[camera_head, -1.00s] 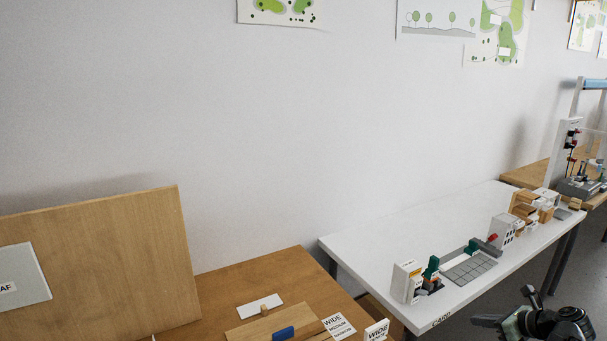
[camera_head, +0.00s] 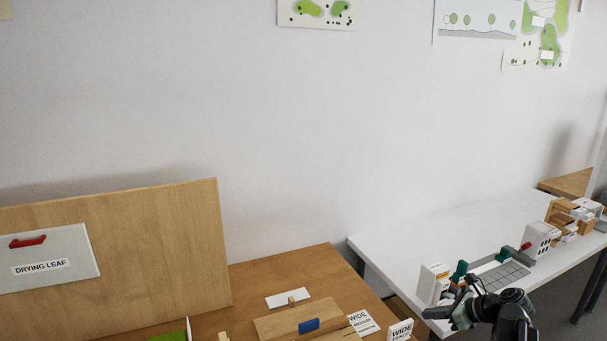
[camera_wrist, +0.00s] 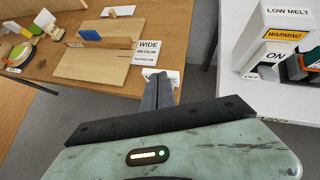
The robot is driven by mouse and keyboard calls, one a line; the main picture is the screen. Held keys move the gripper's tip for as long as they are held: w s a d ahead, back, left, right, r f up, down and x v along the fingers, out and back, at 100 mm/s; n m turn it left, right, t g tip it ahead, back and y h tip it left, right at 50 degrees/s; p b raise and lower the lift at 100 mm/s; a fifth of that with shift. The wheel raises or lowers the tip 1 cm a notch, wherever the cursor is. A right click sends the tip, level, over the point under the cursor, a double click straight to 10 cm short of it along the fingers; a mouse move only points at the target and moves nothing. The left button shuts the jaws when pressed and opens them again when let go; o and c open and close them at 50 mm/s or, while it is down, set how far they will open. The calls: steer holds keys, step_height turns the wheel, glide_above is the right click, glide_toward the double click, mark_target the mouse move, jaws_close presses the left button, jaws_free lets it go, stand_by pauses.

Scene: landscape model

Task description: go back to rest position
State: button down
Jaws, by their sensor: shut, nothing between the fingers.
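My gripper (camera_head: 440,312) is shut and empty. In the head view it is at the lower right, in front of the white table's near edge. In the wrist view its fingers (camera_wrist: 158,92) are together and point toward the gap between the wooden table and the white table. It appears to touch nothing.
The wooden table (camera_head: 290,262) carries a board with a blue block (camera_head: 309,325) and a WIDE card (camera_head: 361,322). The white table (camera_head: 400,250) carries a LOW MELT box (camera_wrist: 286,14) and other devices. A DRYING LEAF panel (camera_head: 50,280) stands at left.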

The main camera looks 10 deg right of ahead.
steer(key=a+f+n+g, duration=0.1)
steer(key=a+n, duration=0.3)
steer(key=a, duration=0.6)
steer(key=a+f+n+g, duration=0.2)
steer(key=a+n+g, duration=0.1)
steer(key=a, duration=0.7)
steer(key=a+f+n+g, duration=0.2)
steer(key=a+n, duration=0.3)
steer(key=a, duration=0.5)
steer(key=shift+w+h+p, duration=0.25)
steer(key=shift+h+p, duration=0.15)
steer(key=s+a+n, duration=0.1)
steer(key=n, duration=0.1)
steer(key=s+a+f+n+g+h, duration=0.1)
steer(key=n, duration=0.1)
steer(key=s+a+f+n+h, duration=0.1)
steer(key=a+n, duration=0.1)
steer(key=s+d+n+h, duration=0.1)
steer(key=n, duration=0.2)
steer(key=s+d+n+h, duration=0.1)
steer(key=d+n, duration=0.1)
steer(key=n, duration=0.1)
steer(key=d+n+g+h, duration=0.1)
steer(key=d+n, duration=0.1)
steer(key=shift+s+d+f+n, duration=0.1)
steer(key=shift+s+f+n, duration=0.3)
steer(key=shift+d+n, duration=0.15)
steer(key=shift+n, duration=0.75)
